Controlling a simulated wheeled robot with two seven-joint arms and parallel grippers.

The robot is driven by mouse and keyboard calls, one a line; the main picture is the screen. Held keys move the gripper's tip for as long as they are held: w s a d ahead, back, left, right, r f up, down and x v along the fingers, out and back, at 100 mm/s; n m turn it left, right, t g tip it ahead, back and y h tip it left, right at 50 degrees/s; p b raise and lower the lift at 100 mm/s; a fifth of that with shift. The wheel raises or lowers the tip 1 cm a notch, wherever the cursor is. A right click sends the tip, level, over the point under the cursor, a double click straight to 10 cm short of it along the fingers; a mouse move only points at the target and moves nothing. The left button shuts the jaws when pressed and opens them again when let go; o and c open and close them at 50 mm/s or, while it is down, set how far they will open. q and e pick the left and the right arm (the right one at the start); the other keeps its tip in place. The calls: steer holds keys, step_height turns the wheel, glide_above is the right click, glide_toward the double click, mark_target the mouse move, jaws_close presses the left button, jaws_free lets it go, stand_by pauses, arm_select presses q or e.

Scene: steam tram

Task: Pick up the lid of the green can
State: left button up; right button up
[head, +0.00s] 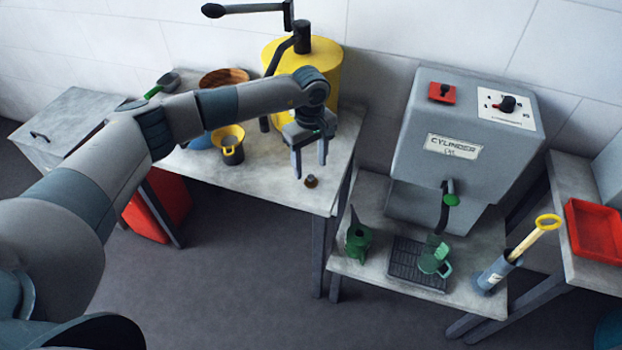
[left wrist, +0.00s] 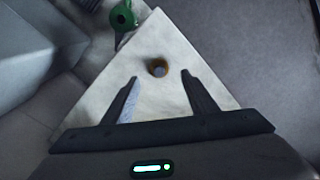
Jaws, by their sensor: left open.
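The green can (head: 358,240) stands on the lower table in front of the grey machine. It also shows at the top of the left wrist view (left wrist: 123,17), with a dark round spot on its top. A small round brown piece (head: 311,181) lies near the corner of the left table; I cannot tell for sure that it is the lid. In the left wrist view the brown piece (left wrist: 158,68) appears between and just beyond the fingertips. My left gripper (head: 310,160) is open, empty and pointing down above it, apart from it. My right gripper is not in view.
A yellow cylinder (head: 325,75) with a crank stands behind my left arm. A yellow funnel-like cup (head: 229,145) and a wooden bowl (head: 222,77) are on the same table. A green cup (head: 432,260) stands on a black grate (head: 407,270). The table around the brown piece is clear.

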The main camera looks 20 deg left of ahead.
mark_target(312, 176)
arm_select(q)
steer(key=shift+s+d+f+p, duration=0.15)
steer(key=shift+d+f+p, duration=0.05)
steer(key=shift+f+p, duration=0.4)
step_height(312, 176, down, 3)
steer(key=shift+d+r+p, duration=0.1)
steer(key=shift+p, duration=0.6)
steer(key=shift+f, duration=0.45)
steer(key=shift+c, duration=0.4)
steer(key=c, duration=1)
steer(key=shift+c, duration=0.2)
steer(key=shift+r, duration=0.15)
